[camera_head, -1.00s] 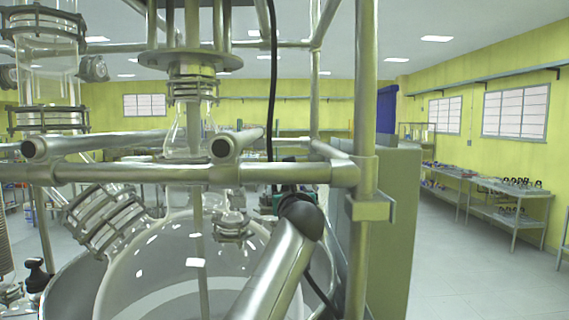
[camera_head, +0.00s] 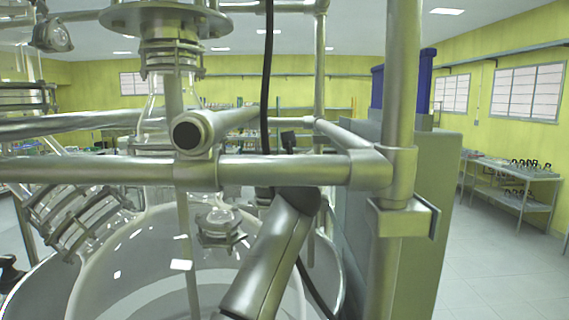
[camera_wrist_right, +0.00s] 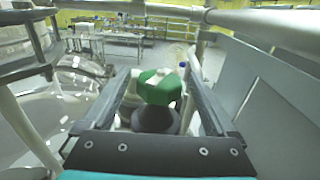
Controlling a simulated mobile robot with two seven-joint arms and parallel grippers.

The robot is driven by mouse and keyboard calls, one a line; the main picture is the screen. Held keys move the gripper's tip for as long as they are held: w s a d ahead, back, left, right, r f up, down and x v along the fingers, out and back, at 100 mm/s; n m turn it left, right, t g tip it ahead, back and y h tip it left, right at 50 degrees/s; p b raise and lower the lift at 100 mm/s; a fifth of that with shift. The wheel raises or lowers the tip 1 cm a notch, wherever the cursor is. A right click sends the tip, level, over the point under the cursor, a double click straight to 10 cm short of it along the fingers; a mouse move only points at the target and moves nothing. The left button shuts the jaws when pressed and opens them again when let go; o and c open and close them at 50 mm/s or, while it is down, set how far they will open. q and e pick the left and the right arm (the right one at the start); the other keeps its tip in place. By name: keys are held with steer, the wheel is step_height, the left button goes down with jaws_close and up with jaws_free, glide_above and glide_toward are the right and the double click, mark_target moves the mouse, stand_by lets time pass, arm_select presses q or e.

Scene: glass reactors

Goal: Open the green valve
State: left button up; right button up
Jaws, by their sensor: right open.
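The green valve (camera_wrist_right: 160,88) shows as a green faceted knob in the right wrist view. It sits between the two fingers of my right gripper (camera_wrist_right: 160,73), with a dark rounded part below it. The fingers are spread to either side of the knob, and I see a gap on both sides. In the head view my right arm reaches in from the bottom, past the glass vessel. The gripper and the valve are hidden there behind the arm and the frame.
A large glass vessel (camera_head: 140,265) with clamped necks stands left of my right arm. A metal crossbar (camera_head: 270,170) and an upright post (camera_head: 402,120) of the frame run close by. A grey panel (camera_head: 432,200) stands right of the post.

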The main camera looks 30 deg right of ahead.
steer(key=shift+w+d, duration=0.1)
steer(key=shift+w, duration=0.05)
steer(key=shift+r, duration=0.1)
steer(key=shift+c, duration=0.8)
steer(key=c, duration=1.2)
